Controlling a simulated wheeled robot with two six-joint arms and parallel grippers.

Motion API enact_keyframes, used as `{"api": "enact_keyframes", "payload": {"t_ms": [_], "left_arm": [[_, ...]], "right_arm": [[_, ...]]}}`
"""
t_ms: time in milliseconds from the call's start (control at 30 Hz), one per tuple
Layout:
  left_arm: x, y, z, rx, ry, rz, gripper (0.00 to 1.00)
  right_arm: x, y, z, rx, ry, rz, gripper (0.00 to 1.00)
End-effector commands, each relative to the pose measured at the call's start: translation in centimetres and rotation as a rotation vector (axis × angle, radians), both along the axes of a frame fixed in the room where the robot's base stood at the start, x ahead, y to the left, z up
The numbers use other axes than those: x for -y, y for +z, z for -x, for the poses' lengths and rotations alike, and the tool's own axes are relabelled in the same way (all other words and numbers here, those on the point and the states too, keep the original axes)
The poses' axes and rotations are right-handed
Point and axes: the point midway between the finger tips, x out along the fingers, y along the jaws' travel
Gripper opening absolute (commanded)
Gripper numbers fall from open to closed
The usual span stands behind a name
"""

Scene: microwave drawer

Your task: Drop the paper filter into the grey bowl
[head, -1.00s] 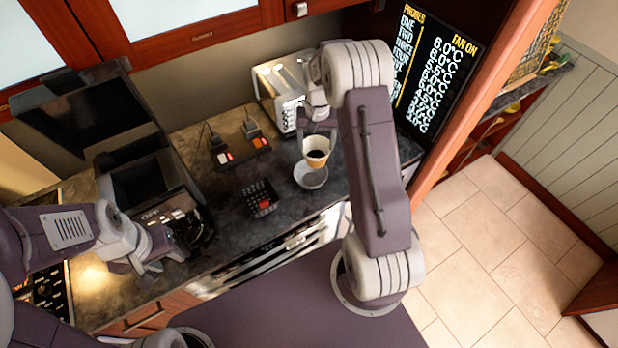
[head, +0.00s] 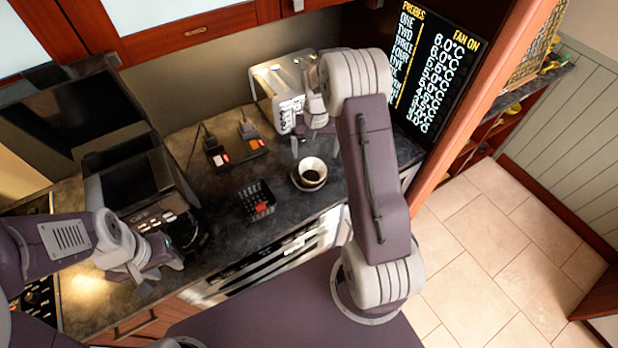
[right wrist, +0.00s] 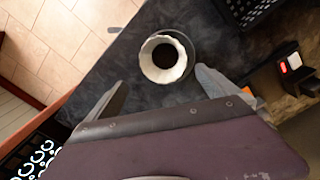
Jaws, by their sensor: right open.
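The white paper filter (head: 312,168), with dark contents inside, is in the grey bowl (head: 297,184) on the dark counter. In the right wrist view the filter (right wrist: 163,59) is seen from above, and the bowl's rim (right wrist: 190,46) shows beside it. My right gripper (head: 316,142) is open and empty, above and behind the filter; its spread fingers (right wrist: 161,77) are apart from the filter.
A black basket (head: 256,202) with red items stands left of the bowl. A toaster (head: 280,88) stands behind, and devices with red lights (head: 235,150) lie at the back. The counter right of the bowl is clear.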

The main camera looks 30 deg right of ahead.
Motion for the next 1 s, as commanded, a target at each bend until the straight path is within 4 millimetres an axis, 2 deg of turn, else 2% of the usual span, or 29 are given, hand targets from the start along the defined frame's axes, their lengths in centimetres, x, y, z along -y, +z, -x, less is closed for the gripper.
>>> {"api": "enact_keyframes", "payload": {"t_ms": [200, 400, 567, 1000], "left_arm": [[0.0, -1.7, 0.0, 0.0, 0.0, 0.0, 0.36], [0.0, -2.2, 0.0, 0.0, 0.0, 0.0, 0.36], [0.0, -2.2, 0.0, 0.0, 0.0, 0.0, 0.36], [0.0, -2.1, 0.0, 0.0, 0.0, 0.0, 0.36]], "right_arm": [[0.0, 4.4, -0.2, 0.009, 0.0, 0.002, 0.98], [0.0, 7.8, -0.1, 0.005, 0.0, 0.001, 0.98], [0.0, 8.6, 0.0, 0.002, 0.0, 0.0, 0.98], [0.0, 8.5, 0.0, 0.002, 0.0, 0.0, 0.98]]}}
